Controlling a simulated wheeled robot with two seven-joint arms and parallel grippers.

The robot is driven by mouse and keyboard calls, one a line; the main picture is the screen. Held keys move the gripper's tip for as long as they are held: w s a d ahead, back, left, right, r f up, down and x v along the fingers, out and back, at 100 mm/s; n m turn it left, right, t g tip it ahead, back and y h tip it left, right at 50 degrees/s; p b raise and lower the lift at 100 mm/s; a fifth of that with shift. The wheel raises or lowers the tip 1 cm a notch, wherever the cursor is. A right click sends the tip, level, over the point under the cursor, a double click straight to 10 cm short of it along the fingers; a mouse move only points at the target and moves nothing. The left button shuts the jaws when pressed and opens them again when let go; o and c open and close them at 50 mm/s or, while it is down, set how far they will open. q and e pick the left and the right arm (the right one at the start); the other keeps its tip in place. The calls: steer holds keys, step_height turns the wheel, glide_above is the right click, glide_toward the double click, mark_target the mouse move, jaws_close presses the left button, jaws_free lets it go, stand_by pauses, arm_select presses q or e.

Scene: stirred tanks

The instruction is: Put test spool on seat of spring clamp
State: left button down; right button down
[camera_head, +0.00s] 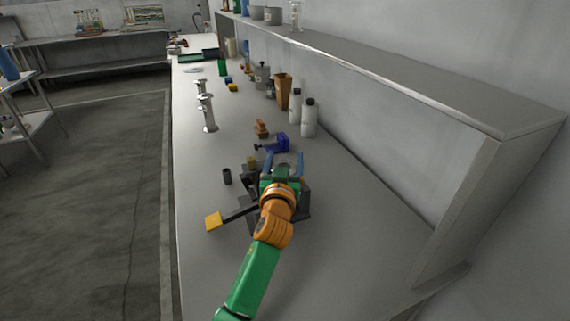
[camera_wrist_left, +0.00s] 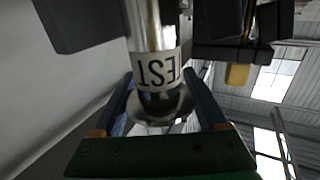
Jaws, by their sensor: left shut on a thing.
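The test spool (camera_wrist_left: 155,70) is a shiny metal cylinder with a flared end and a white label whose letters read "TEST" upside down. It is between the blue fingers of my left gripper (camera_wrist_left: 160,108), which is shut on it. In the head view my left gripper (camera_head: 284,166) is over the bench, and the spool is mostly hidden. The spring clamp (camera_head: 304,204) is a dark device under and around my gripper, with a yellow-ended lever (camera_head: 213,220) to the left. Dark clamp parts flank the spool in the wrist view. The seat is hidden, so contact cannot be told. My right gripper is not in view.
A small black cylinder (camera_head: 227,176) stands left of the clamp. A blue device (camera_head: 276,144) and an orange-brown piece (camera_head: 261,128) are behind. White bottles (camera_head: 309,118) stand along the wall under a long shelf (camera_head: 400,80). The near bench (camera_head: 345,270) is clear.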

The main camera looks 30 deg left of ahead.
arm_select(q)
jaws_free()
steer(key=shift+f, duration=0.15)
steer(key=shift+s, duration=0.1)
steer(key=p+v, duration=0.1)
steer(key=v, duration=0.6)
steer(key=shift+s+p, duration=0.2)
steer(key=shift+p, duration=0.2)
